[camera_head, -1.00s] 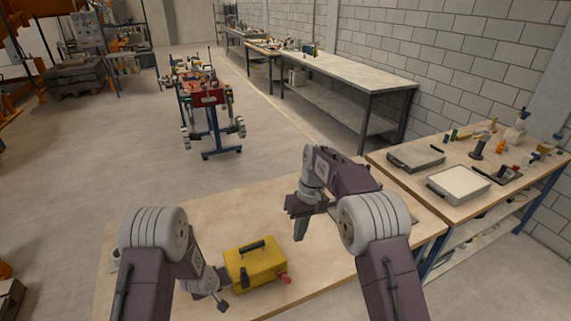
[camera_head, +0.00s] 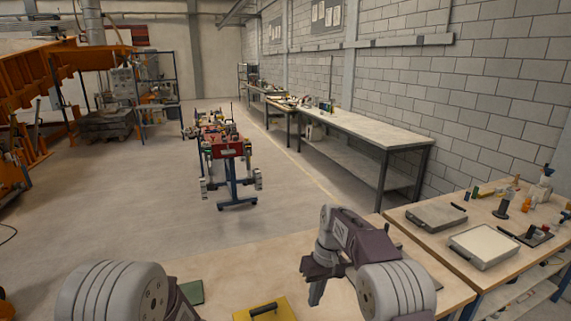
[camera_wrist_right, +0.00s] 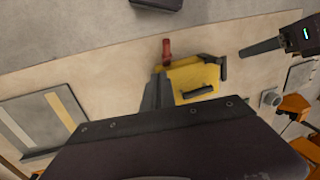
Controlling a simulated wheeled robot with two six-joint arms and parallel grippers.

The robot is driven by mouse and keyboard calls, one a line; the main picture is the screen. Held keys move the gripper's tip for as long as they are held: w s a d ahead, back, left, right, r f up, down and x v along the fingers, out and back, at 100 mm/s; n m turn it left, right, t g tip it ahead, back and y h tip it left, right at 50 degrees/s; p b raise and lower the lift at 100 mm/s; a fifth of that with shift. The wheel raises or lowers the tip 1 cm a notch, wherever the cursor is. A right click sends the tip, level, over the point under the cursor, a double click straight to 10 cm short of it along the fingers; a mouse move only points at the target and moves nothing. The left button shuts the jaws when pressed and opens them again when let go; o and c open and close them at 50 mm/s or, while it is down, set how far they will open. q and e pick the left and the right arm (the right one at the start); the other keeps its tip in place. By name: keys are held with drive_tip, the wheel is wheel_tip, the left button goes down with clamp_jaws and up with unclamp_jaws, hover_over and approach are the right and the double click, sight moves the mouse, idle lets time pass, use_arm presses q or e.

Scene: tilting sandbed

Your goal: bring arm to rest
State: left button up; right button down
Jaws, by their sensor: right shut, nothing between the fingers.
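My right gripper (camera_head: 316,293) hangs fingers-down over the near table, to the right of a yellow case and apart from it. Its fingers are shut and empty; they also show in the right wrist view (camera_wrist_right: 154,98). My left gripper is outside the head view, where only a link of that arm shows at bottom left. A dark gripper with a small lit display, my left one (camera_wrist_right: 264,48), shows at the upper right of the right wrist view, apart from the case; its opening cannot be judged.
The yellow case (camera_head: 265,311) with a black handle sits on the near table (camera_head: 225,265); its red knob (camera_wrist_right: 167,48) shows in the wrist view. A green pad (camera_head: 190,292) lies left of it. A side table at right holds two grey cases (camera_head: 436,216) (camera_head: 483,246).

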wheel_tip(320, 180, up, 5)
drive_tip(key=d, duration=0.2)
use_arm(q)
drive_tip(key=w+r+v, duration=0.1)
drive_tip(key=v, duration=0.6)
use_arm(e)
drive_tip(key=s+d+m, duration=0.2)
drive_tip(key=s+d, duration=0.2)
drive_tip(key=s, duration=0.6)
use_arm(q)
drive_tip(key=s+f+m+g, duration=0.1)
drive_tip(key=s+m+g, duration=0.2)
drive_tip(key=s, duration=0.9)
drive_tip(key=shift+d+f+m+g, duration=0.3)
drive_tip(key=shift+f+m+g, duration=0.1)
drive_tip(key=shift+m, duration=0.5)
use_arm(e)
drive_tip(key=s+d+f+m+t+h, duration=0.1)
drive_tip(key=s+d+f, duration=0.3)
drive_tip(key=s+f, duration=0.6)
drive_tip(key=shift+s+m+t+h, duration=0.4)
drive_tip(key=shift+s+m+t, duration=0.3)
drive_tip(key=shift+s, duration=0.4)
